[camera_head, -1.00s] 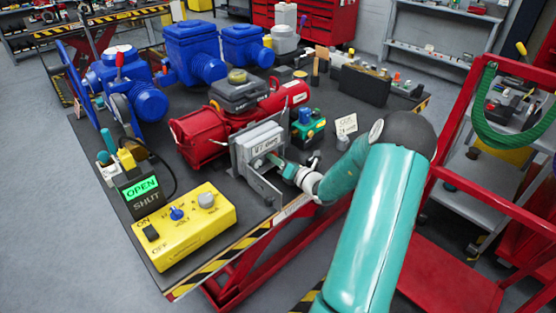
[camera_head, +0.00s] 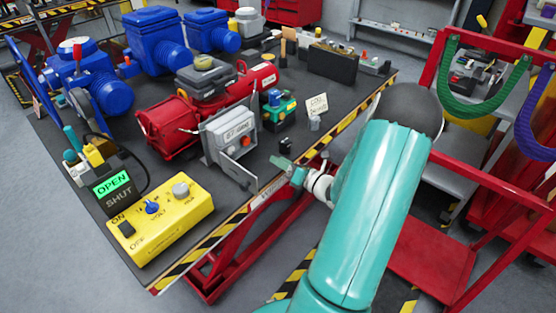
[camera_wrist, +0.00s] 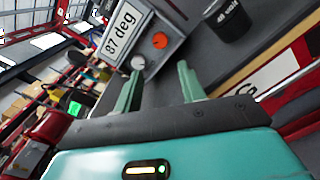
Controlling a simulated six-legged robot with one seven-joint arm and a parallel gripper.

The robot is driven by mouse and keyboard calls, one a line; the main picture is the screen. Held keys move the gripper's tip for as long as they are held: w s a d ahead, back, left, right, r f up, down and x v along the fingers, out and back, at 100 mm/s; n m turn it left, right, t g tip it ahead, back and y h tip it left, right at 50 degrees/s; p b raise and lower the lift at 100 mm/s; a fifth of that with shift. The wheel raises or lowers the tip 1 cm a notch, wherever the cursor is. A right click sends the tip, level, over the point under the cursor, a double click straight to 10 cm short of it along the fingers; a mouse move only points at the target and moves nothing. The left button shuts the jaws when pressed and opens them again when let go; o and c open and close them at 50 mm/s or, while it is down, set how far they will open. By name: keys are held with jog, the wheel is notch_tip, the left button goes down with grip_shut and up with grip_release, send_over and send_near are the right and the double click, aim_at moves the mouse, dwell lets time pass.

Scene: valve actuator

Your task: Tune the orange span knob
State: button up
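The orange span knob (camera_wrist: 160,40) sits on the face of a grey box, beside a white display reading "87 deg" in the wrist view. A pale round knob (camera_wrist: 138,62) is beside it. My gripper (camera_wrist: 160,72) is open, with a gap between its two teal fingers and nothing between them. The orange knob lies beyond the gap, apart from the fingertips. In the head view the grey box (camera_head: 233,132) stands on the bench against the red actuator (camera_head: 172,128), and my gripper (camera_head: 278,162) is over the bench's front edge, right of the box.
A green and blue device (camera_head: 279,108) and a small card (camera_head: 317,105) stand right of the box. A yellow control box (camera_head: 172,218) and a green OPEN sign (camera_head: 111,185) are at front left. A red cart (camera_head: 440,250) is right of my arm. The bench front has free room.

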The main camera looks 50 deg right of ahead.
aim_at(248, 141)
jog(key=w+n, duration=0.3)
jog(key=w, duration=0.1)
jog(key=w+n, duration=0.3)
jog(key=w, duration=0.2)
jog(key=w+n, duration=0.2)
jog(key=w, duration=0.3)
jog(key=shift+a+r+n, duration=0.1)
jog(key=shift+a+n, duration=0.1)
jog(key=shift+n, duration=0.2)
jog(key=c, duration=0.7)
